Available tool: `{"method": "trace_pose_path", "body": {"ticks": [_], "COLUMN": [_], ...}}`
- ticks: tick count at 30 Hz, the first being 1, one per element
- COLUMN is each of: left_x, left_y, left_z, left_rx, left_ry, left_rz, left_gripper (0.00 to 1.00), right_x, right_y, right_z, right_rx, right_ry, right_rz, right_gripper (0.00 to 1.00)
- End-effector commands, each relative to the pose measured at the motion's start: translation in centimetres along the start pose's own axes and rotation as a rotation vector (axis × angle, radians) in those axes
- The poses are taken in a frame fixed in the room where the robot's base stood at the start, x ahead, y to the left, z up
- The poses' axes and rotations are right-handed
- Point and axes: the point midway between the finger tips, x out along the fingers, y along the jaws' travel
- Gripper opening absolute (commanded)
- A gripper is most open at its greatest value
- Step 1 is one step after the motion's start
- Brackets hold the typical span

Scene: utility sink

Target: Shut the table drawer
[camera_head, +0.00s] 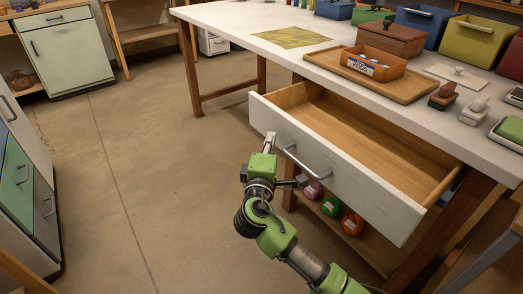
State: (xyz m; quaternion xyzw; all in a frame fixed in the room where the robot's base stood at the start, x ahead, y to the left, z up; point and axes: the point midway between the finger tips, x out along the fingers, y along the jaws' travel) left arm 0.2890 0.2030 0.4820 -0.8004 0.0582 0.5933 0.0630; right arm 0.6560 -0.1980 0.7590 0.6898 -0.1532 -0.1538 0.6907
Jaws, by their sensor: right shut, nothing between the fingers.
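The table drawer (345,180) is pulled out from under the white table top (300,48). Its inside is bare wood and looks empty. Its white front carries a grey bar handle (304,164). My right gripper (271,140) is shut and empty. Its tips are at the left part of the drawer front, left of the handle; whether they touch it I cannot tell. My left gripper is not in view.
On the table are a wooden tray (336,68) with an orange box (373,63), coloured bins and small blocks. The floor to the left is clear.

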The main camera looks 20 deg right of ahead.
Motion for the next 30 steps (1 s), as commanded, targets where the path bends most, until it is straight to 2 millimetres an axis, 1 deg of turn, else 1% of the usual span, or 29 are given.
{"method": "trace_pose_path", "body": {"ticks": [5,16,20,22,23,24,26,30], "left_x": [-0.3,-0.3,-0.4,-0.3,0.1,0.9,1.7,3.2], "left_y": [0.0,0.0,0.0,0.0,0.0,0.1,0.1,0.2], "left_z": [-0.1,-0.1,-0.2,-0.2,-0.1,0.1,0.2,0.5], "left_rx": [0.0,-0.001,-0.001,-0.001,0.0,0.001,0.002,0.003], "left_ry": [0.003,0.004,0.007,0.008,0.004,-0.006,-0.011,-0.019], "left_rz": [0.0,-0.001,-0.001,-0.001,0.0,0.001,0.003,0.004], "left_gripper": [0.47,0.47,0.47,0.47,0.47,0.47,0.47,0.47], "right_x": [0.8,0.9,1.3,1.9,2.2,2.8,3.8,6.6], "right_y": [0.0,0.0,0.1,0.1,0.1,0.1,0.2,0.2], "right_z": [0.8,0.9,1.4,2.0,2.4,3.0,3.9,6.8], "right_rx": [0.0,0.001,0.0,-0.001,-0.001,-0.002,-0.001,-0.003], "right_ry": [0.001,0.001,-0.001,-0.002,-0.002,-0.004,-0.005,-0.007], "right_rz": [0.001,0.0,0.0,0.0,0.001,0.001,0.001,0.002], "right_gripper": [0.0,0.0,0.0,0.0,0.0,0.0,0.0,0.0]}}
